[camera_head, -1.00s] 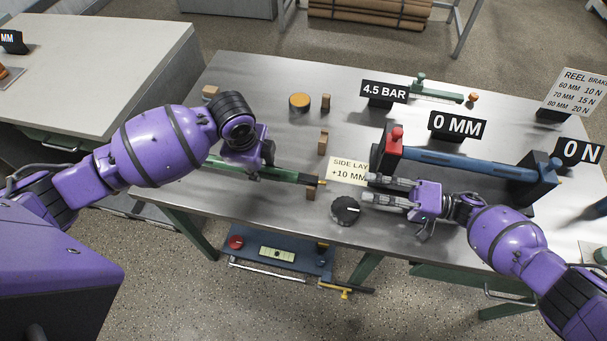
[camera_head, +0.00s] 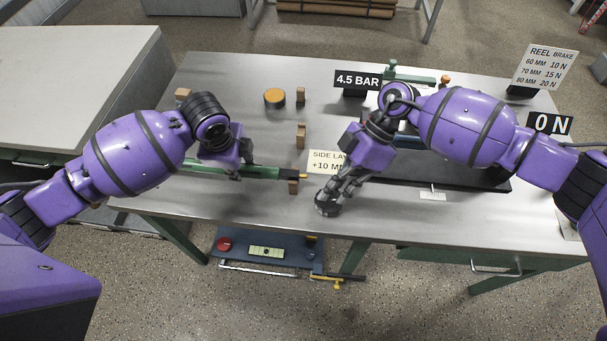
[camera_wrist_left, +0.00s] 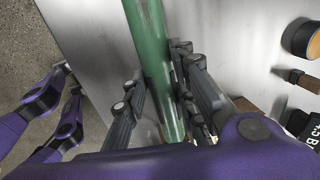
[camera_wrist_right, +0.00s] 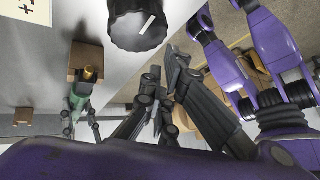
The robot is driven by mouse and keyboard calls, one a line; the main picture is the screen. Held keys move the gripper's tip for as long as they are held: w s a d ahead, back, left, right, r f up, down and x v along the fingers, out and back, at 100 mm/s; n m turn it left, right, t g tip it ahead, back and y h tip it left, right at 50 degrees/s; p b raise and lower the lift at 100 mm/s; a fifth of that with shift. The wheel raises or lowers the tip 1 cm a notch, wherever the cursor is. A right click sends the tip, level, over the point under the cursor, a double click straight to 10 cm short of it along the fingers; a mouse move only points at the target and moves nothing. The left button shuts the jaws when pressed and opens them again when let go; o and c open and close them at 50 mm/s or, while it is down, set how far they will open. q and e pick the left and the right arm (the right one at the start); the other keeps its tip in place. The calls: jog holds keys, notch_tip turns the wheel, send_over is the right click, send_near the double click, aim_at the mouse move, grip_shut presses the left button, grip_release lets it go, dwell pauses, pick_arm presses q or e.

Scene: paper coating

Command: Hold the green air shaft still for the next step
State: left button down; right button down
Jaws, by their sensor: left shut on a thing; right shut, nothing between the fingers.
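The green air shaft (camera_head: 262,172) lies level along the near part of the table, its gold-tipped end at a wooden block (camera_head: 293,187). My left gripper (camera_head: 236,174) is shut on the green air shaft. In the left wrist view its fingers stand on both sides of the shaft (camera_wrist_left: 153,55). My right gripper (camera_head: 335,192) is shut and empty, pointing down beside the black knob (camera_head: 327,209). In the right wrist view its fingertips (camera_wrist_right: 165,62) are close together near the knob (camera_wrist_right: 140,25), apart from the shaft's gold tip (camera_wrist_right: 92,74).
An orange-topped round piece (camera_head: 274,97) and a wooden block (camera_head: 301,136) stand farther back. My right arm covers much of the stand at right.

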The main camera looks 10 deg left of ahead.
aim_at(303, 176)
jog(key=w+a+r+n+t+h, duration=0.3)
jog(key=w+r+n+t+h, duration=0.25)
jog(key=r+n, duration=0.2)
notch_tip(303, 176, down, 7)
jog(key=shift+w+d+f, duration=0.15)
jog(key=shift+f, duration=0.05)
jog(key=shift+f+n, duration=0.1)
jog(key=shift+n, duration=0.15)
dwell(1.1)
jog(key=shift+f, duration=2.1)
jog(key=shift+a+f, duration=0.2)
jog(key=shift+a, duration=0.4)
dwell(2.7)
